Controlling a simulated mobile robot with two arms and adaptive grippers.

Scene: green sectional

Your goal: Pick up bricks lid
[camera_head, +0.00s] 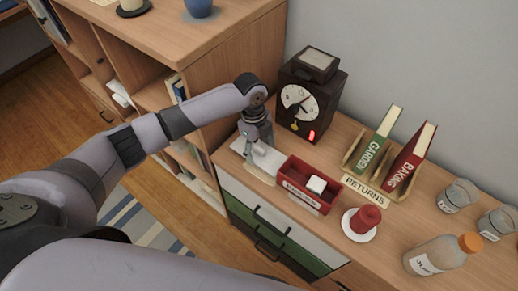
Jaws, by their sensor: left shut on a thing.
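A pale, flat lid-like piece (273,163) is at the left end of the cabinet top, beside the red box. My left gripper (260,152) points down over it and is shut on it; the fingertips are small, so the exact grip is hard to see. I cannot tell whether the piece is raised or touches the top. The open red box (284,178) has a pale label on its front, too small to read surely, and a white block (317,184) inside. My right gripper is not in view.
A dark clock (305,100) stands behind the gripper. A red item (366,218) on a white saucer, a bottle (440,257) and glass jars (458,195) stand to the right.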

